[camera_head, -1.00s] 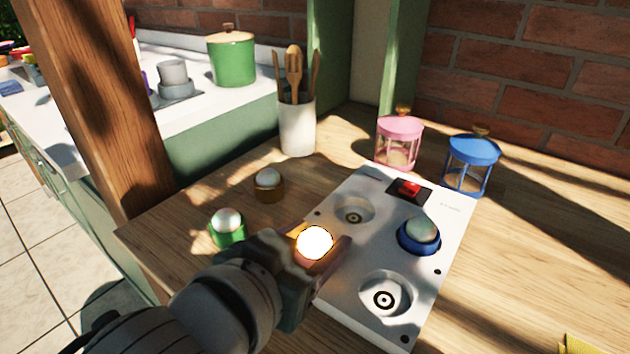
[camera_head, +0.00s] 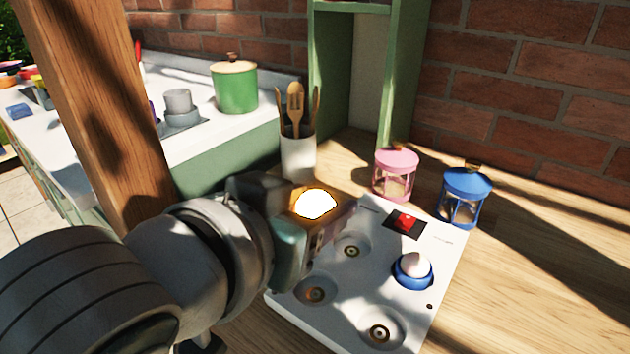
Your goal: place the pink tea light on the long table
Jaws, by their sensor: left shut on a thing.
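My left gripper (camera_head: 328,217) is shut on a brightly glowing tea light (camera_head: 316,203) and holds it above the back left part of the white board. The glow and the fingers hide most of its body, so its pink colour is hard to confirm now. The white board (camera_head: 396,300) has round wells and a red switch (camera_head: 404,222). A blue tea light (camera_head: 413,270) with a pale dome sits in its right well. The three other visible wells are empty. The board lies on a wooden table (camera_head: 520,280). My right gripper is not in view.
A pink lantern (camera_head: 395,176) and a blue lantern (camera_head: 465,197) stand behind the board. A white utensil pot (camera_head: 298,155) stands close behind my gripper. A wooden post (camera_head: 95,110) rises at left. The table right of the board is clear.

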